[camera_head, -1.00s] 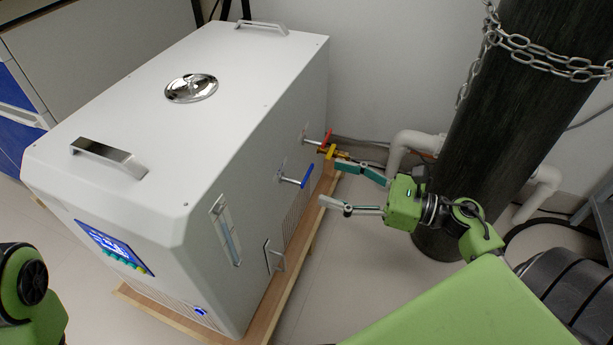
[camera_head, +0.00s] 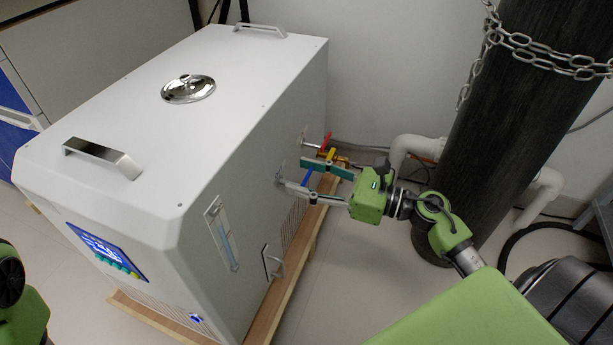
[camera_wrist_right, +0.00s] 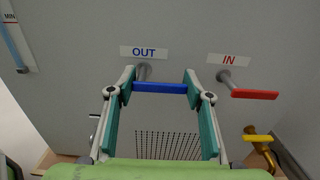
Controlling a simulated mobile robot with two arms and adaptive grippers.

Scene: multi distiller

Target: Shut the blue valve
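The blue valve (camera_head: 307,176) sticks out of the right side of the white distiller. In the right wrist view its blue handle (camera_wrist_right: 160,87) lies level under the OUT label. My right gripper (camera_head: 294,174) has its fingers apart, one on each side of the blue handle. In the wrist view the fingertips (camera_wrist_right: 160,75) reach the panel side of the handle, and its ends lie close to both fingers; I cannot tell whether they touch. My left gripper is out of view; only part of my left arm shows at the lower left.
A red valve (camera_head: 326,142) under the IN label and a yellow valve (camera_head: 331,154) sit close behind my right gripper. The distiller (camera_head: 130,110) stands on a wooden base (camera_head: 267,322). A chained dark cylinder (camera_head: 490,130) and white pipes (camera_head: 415,146) stand to the right.

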